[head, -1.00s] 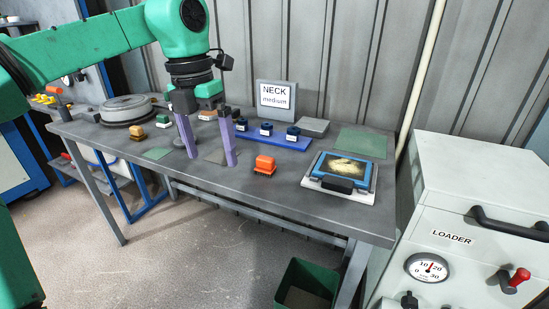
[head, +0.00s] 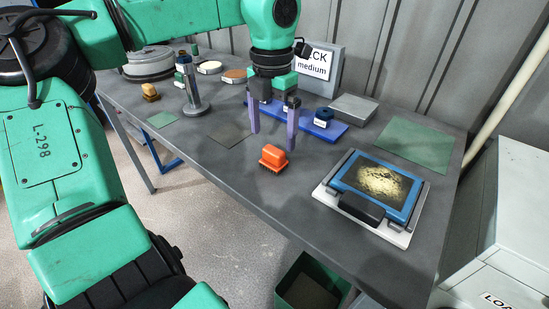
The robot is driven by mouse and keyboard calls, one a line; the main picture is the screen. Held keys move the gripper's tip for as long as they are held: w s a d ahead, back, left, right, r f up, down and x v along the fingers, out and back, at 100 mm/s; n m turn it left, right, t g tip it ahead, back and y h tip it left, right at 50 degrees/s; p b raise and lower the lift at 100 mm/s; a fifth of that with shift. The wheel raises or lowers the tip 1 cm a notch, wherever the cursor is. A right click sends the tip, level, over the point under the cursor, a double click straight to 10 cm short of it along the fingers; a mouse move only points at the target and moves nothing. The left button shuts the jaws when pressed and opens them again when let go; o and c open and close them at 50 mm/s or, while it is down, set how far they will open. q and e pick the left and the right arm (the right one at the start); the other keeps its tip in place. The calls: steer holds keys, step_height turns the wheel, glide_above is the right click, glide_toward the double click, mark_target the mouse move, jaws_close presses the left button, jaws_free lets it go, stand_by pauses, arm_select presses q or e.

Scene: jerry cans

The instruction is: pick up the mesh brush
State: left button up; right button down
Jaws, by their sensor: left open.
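An orange block-shaped brush with dark bristles underneath (head: 273,156), which I take for the mesh brush, stands on the grey table near its front edge. My left gripper (head: 273,138) points down just above and behind it in the picture. Its two purple fingers are spread apart with nothing between them. Whether the fingertips are level with the brush top is hard to tell. My right gripper is not in view.
A blue-framed tray (head: 376,188) sits right of the brush. Behind the gripper are a blue rack (head: 330,131) and a sign (head: 318,66). A metal cylinder (head: 194,92) and a tan brush (head: 150,91) stand left. A green bin (head: 311,285) is below the table edge.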

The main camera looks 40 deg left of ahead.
mark_target(274, 149)
arm_select(q)
steer(key=f, duration=0.5)
steer(key=shift+w+a+f, duration=0.1)
steer(key=shift+w+f, duration=0.2)
steer(key=shift+f, duration=0.45)
steer(key=c, duration=1.4)
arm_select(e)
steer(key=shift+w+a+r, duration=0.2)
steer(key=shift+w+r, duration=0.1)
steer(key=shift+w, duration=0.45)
arm_select(q)
step_height(274, 149, up, 10)
steer(key=shift+r+p, duration=0.1)
steer(key=shift+p, duration=0.2)
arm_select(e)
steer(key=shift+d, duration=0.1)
